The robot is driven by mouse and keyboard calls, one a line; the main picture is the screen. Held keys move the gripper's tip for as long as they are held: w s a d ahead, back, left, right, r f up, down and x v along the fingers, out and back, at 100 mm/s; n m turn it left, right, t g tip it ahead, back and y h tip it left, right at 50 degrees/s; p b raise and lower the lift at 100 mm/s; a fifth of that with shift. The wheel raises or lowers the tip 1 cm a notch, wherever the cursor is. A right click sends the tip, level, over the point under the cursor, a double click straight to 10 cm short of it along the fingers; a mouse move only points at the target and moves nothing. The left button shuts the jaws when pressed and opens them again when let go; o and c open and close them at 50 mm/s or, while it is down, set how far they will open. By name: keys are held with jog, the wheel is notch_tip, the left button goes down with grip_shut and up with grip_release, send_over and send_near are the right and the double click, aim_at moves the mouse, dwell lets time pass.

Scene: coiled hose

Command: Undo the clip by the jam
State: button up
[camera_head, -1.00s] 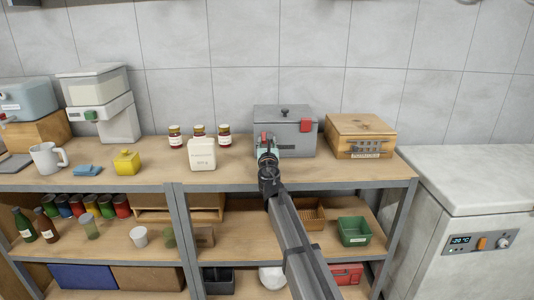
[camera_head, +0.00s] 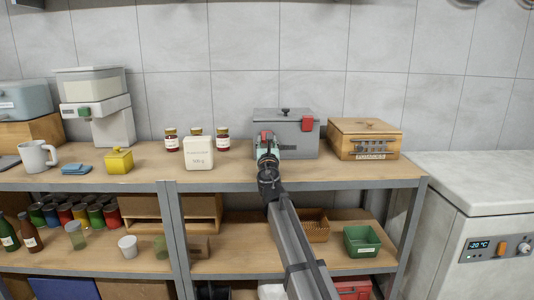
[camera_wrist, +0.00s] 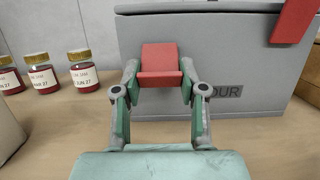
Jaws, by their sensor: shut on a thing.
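A grey lidded box (camera_head: 300,145) stands on the top shelf, with red clips on its front. The left red clip (camera_wrist: 160,62), on the side by the jam jars, lies between the fingers of my gripper (camera_wrist: 160,82), which is shut on it. In the head view my gripper (camera_head: 266,144) covers most of this clip. The right red clip (camera_head: 307,124) is free of the gripper and also shows in the wrist view (camera_wrist: 294,20). Jam jars (camera_head: 222,138) stand left of the box; they also show in the wrist view (camera_wrist: 83,72). The box's label is partly hidden.
A white container (camera_head: 199,153) stands in front of the jars. A wooden box (camera_head: 364,140) sits close on the right of the grey box. A yellow pot (camera_head: 119,161) and a mug (camera_head: 37,158) are farther left. A tiled wall rises behind.

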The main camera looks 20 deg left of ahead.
dwell(0.3)
jog(key=o, duration=1.2)
jog(key=shift+c, duration=0.2)
jog(key=v, duration=1.2)
jog(key=shift+f, duration=0.1)
